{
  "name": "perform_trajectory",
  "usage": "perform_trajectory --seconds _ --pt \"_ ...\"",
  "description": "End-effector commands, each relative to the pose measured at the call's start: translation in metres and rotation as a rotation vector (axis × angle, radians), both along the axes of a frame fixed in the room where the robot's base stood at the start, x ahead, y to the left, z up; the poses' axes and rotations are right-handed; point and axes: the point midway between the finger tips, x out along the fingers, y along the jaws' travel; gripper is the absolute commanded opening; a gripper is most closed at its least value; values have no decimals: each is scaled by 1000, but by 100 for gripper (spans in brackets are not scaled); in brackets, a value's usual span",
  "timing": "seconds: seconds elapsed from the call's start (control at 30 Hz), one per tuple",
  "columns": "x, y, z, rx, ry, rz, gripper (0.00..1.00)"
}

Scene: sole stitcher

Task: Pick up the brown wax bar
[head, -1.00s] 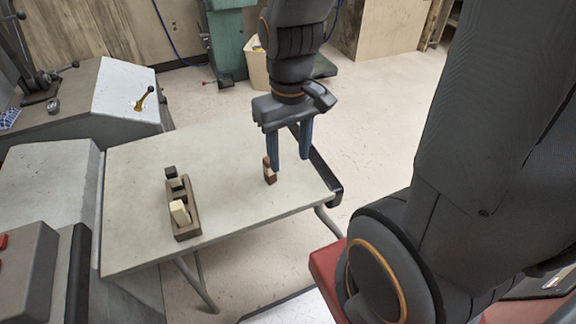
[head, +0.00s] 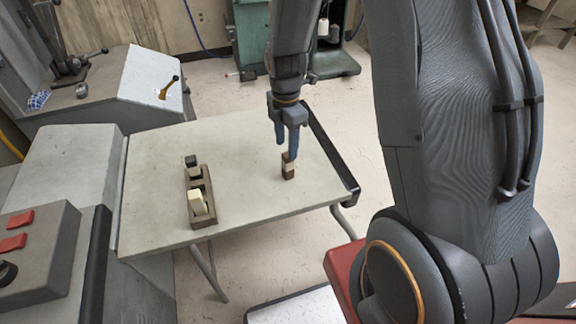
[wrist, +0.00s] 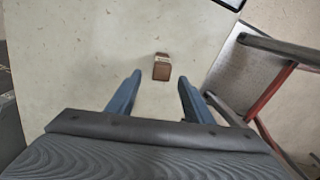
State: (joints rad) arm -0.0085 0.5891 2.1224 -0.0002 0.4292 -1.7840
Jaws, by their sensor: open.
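The brown wax bar (head: 288,168) stands on the pale table, toward its right side, with a lighter band around its middle. In the wrist view the bar (wrist: 161,70) shows its brown end, ahead of the fingertips and roughly midway between them. My gripper (head: 286,150) is open and empty. In the head view its blue fingers point down just above and behind the bar, and one finger partly overlaps its top. In the wrist view the two fingers (wrist: 160,76) are spread wide, and I see no contact with the bar.
A brown wooden holder (head: 200,207) with a cream block and a dark block stands on the table (head: 160,175) to the left. A dark rail (head: 333,158) runs along the table's right edge. A grey machine (head: 65,185) stands at the left. The table between holder and bar is clear.

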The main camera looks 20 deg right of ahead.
Motion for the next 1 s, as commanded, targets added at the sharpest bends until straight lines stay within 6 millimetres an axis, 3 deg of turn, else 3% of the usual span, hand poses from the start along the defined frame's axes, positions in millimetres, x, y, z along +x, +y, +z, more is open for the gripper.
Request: perform_trajectory --seconds 0.53,0.87,1.0 --pt "-3 -4 -60 1 2 -3 47" --pt "-2 -4 -67 0 1 -3 47" --pt "-2 -4 -67 0 1 -3 28"
